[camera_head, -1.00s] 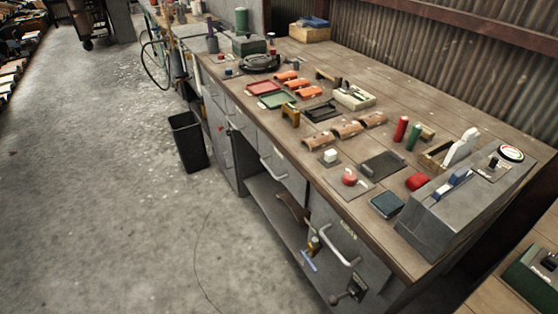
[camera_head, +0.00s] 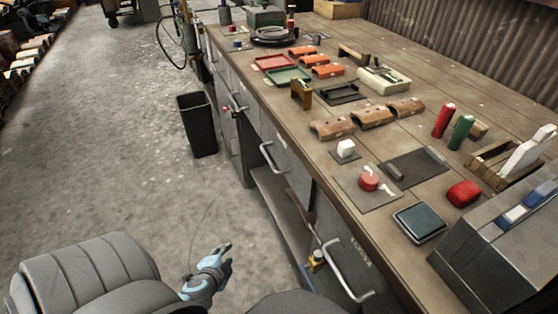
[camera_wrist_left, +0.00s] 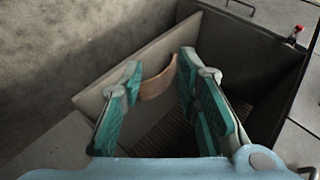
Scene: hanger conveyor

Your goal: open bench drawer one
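The grey metal bench front shows several drawer or door fronts with bar handles. One drawer front (camera_head: 287,160) has a silver handle (camera_head: 268,158) under the middle of the top. A nearer front (camera_head: 350,247) at lower right has a larger handle (camera_head: 347,275). I cannot tell which is drawer one. My left gripper (camera_head: 222,256) is out in front of the bench, apart from the handles. In the left wrist view, the left gripper (camera_wrist_left: 160,75) has its fingers apart, with nothing held between them. Beyond them is a curved brown piece (camera_wrist_left: 158,80) in a grey recess. My right gripper is not in view.
The wooden benchtop (camera_head: 310,165) carries trays, brown curved pieces (camera_head: 372,115), red and green cylinders and a grey metal box (camera_head: 500,245). A black bin (camera_head: 198,125) stands on the floor left of the bench. The concrete floor (camera_head: 120,150) between is clear.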

